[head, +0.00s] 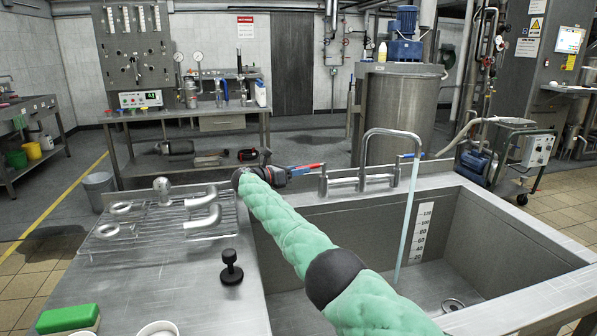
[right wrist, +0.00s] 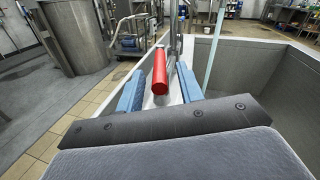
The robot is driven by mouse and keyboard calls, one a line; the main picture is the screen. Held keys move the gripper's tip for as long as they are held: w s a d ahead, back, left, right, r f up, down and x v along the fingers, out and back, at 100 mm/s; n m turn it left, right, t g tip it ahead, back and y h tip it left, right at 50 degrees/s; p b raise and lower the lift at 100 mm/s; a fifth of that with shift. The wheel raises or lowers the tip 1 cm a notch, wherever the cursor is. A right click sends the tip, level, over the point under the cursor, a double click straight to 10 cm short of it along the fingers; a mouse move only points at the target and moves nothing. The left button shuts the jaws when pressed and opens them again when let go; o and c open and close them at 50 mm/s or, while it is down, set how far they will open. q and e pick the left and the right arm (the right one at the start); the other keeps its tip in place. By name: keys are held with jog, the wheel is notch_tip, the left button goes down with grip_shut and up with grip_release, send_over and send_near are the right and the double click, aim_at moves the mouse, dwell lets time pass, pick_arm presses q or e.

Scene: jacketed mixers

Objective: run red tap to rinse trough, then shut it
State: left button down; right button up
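The red tap lever (head: 304,169) is at the left end of the faucet bar on the trough's back rim. My right gripper (head: 294,173) is at this lever, its arm reaching across the trough. In the right wrist view, the red lever (right wrist: 160,73) lies between the two blue fingers, with gaps on both sides, so the gripper is open around it. Water (head: 408,215) runs in a stream from the curved spout (head: 394,132) into the steel trough (head: 510,235). A scale plate (head: 422,232) is on its inner wall and a drain (head: 453,304) in its floor. My left gripper is not in view.
A blue tap lever (head: 411,155) is at the right end of the faucet. A wire rack (head: 170,245) with pipe fittings, a black knobbed piece (head: 231,268) and a green sponge (head: 67,318) are on the counter left of the trough.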

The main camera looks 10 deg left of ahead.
jog(key=shift+a, duration=0.1)
jog(key=b+v, duration=0.3)
jog(key=v, duration=0.4)
jog(key=shift+s+a, duration=0.2)
jog(key=shift+s, duration=0.05)
